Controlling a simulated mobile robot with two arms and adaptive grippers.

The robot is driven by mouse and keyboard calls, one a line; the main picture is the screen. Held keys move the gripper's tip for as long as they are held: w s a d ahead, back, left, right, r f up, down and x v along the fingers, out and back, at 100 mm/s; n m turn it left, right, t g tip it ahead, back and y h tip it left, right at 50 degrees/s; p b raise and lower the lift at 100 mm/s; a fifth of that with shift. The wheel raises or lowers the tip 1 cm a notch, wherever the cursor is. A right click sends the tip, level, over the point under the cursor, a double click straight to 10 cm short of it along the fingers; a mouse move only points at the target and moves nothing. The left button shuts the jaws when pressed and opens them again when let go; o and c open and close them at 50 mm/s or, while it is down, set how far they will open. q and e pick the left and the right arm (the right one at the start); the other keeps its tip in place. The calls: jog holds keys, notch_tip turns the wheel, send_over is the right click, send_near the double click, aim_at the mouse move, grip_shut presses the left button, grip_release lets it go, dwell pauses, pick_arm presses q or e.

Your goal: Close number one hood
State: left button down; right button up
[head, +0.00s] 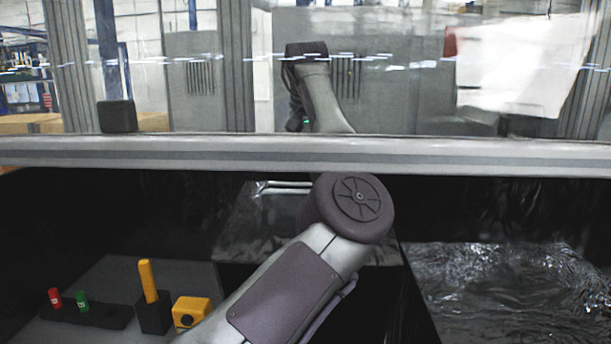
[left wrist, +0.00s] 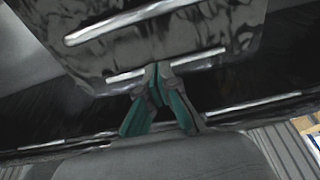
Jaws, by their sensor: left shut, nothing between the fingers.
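A wide hood with a clear window (head: 400,90) and a pale grey lower rail (head: 470,157) spans the head view. The space below the rail is open and dark. An arm of mine rises from the bottom middle, and a further arm part shows through or in the window; no gripper can be made out there. In the left wrist view my left gripper (left wrist: 158,72) is shut and empty, its teal-sided fingers meeting at the tips. The tips appear close to a pale metal strip on a dark glossy panel (left wrist: 170,45); contact is unclear. My right gripper is not in view.
At the lower left are a black block with red and green buttons (head: 85,312), a yellow lever (head: 148,281) on a black base, and a yellow box (head: 190,311). A dark, rippled glossy surface (head: 510,290) lies at the lower right.

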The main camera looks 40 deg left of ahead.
pick_arm(q)
jog(key=p+x, duration=0.2)
jog(key=x, duration=0.4)
jog(key=shift+w+d, duration=0.1)
jog(key=shift+w, duration=0.1)
jog(key=shift+s+d+r+p, duration=0.2)
jog(key=shift+s+d, duration=0.25)
jog(key=shift+s, duration=0.15)
jog(key=shift+s+d+r+p, duration=0.1)
jog(key=shift+s+d+p, duration=0.1)
jog(key=shift+s+d, duration=0.35)
jog(key=shift+s+d+f, duration=0.1)
jog(key=shift+s+d, duration=0.25)
jog(key=shift+s, duration=0.2)
jog(key=shift+w+a+f, duration=0.1)
jog(key=shift+a, duration=0.05)
